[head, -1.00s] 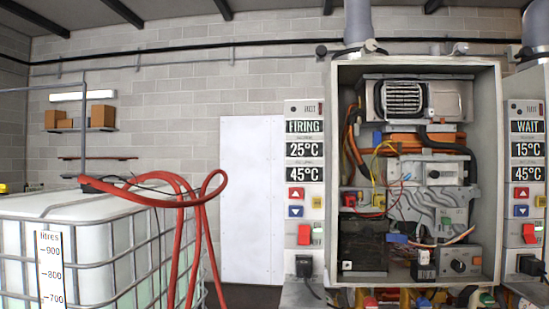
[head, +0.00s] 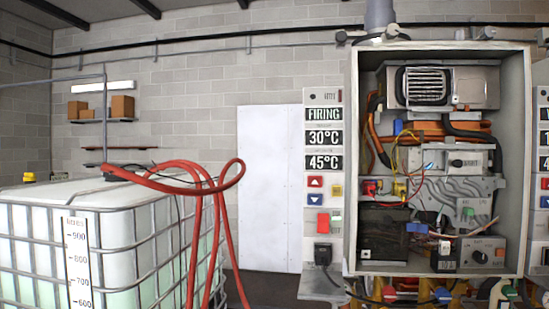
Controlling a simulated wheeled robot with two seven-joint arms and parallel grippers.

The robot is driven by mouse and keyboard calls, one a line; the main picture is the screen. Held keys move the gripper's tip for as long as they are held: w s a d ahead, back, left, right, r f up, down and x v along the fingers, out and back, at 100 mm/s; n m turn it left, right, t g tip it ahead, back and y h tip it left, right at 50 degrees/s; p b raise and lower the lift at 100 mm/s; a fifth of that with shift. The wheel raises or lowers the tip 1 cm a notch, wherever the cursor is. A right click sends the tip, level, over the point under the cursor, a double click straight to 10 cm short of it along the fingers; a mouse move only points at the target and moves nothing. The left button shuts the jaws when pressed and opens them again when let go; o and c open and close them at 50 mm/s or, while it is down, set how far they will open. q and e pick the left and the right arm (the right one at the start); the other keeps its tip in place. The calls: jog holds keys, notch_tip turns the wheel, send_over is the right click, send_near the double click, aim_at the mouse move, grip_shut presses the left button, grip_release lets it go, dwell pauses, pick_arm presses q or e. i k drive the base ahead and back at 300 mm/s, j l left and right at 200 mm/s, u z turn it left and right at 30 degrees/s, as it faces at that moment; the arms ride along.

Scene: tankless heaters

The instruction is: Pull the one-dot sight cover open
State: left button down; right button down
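I cannot make out a one-dot sight cover in the head view. The nearest heater (head: 352,170) stands at the right with its case open and its inner parts showing. A fan unit (head: 427,85) sits at its top, with wires, grey metal parts and a black knob (head: 478,257) below. The control panel (head: 323,97) left of it reads FIRING, 30°C and 45°C. Coloured fittings and pipes below the case are cut off by the bottom edge. Neither of my grippers is in view.
A caged white tank (head: 120,225) with a level scale (head: 77,262) fills the lower left. A red hose (head: 195,215) loops over its right side. A white wall panel (head: 268,185) stands behind. Another heater's panel (head: 543,150) is cut off at the right edge.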

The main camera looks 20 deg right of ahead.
aim_at(459, 162)
jog(key=z, duration=1.75)
